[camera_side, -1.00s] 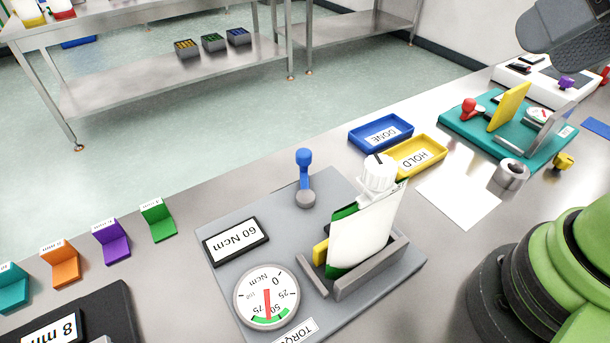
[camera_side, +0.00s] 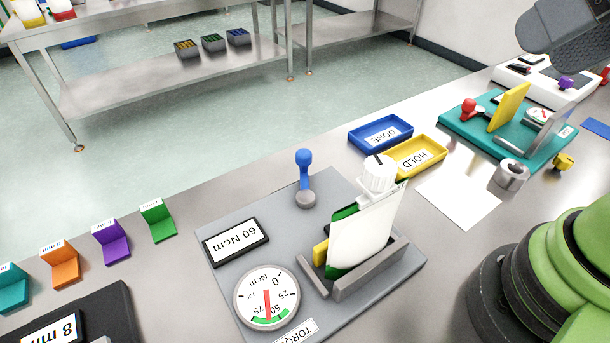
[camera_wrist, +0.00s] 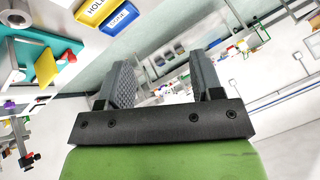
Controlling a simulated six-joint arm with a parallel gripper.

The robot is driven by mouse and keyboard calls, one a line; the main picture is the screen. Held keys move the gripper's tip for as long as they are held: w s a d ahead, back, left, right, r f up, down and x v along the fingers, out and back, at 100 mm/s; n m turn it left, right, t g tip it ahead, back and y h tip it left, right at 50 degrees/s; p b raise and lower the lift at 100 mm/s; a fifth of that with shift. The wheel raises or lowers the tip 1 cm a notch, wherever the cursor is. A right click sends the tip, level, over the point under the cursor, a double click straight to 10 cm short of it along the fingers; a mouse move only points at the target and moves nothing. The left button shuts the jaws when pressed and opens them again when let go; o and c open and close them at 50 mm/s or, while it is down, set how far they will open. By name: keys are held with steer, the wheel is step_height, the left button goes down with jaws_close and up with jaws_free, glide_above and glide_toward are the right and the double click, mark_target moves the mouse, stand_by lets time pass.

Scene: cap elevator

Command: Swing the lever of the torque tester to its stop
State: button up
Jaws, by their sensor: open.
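The torque tester (camera_side: 222,266) is a grey plate at the front middle of the side view. Its blue-knobbed lever (camera_side: 304,172) stands upright at the plate's back edge. Its dial (camera_side: 267,296) has a red needle pointing into the green band near 50 to 75. A white pouch with a white cap (camera_side: 362,236) stands in the grey holder (camera_side: 372,270) on the plate. My gripper (camera_wrist: 160,84) is open and empty in the wrist view, with both fingers apart. It is well away from the tester; the wrist view does not show the lever.
A blue DONE tray (camera_side: 381,132) and a yellow HOLD tray (camera_side: 416,156) lie behind the tester. A teal fixture (camera_side: 510,130) with a yellow plate stands at the right. Coloured label stands (camera_side: 112,240) line the left. White paper (camera_side: 458,196) lies flat on the bench.

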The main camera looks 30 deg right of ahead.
steer(key=shift+c, duration=0.4)
steer(key=n+g+h, duration=0.2)
steer(key=g, duration=0.5)
glide_above(304, 152)
step_height(304, 152, down, 16)
steer(key=shift+f, duration=0.15)
step_height(304, 152, down, 10)
steer(key=shift+f, duration=0.1)
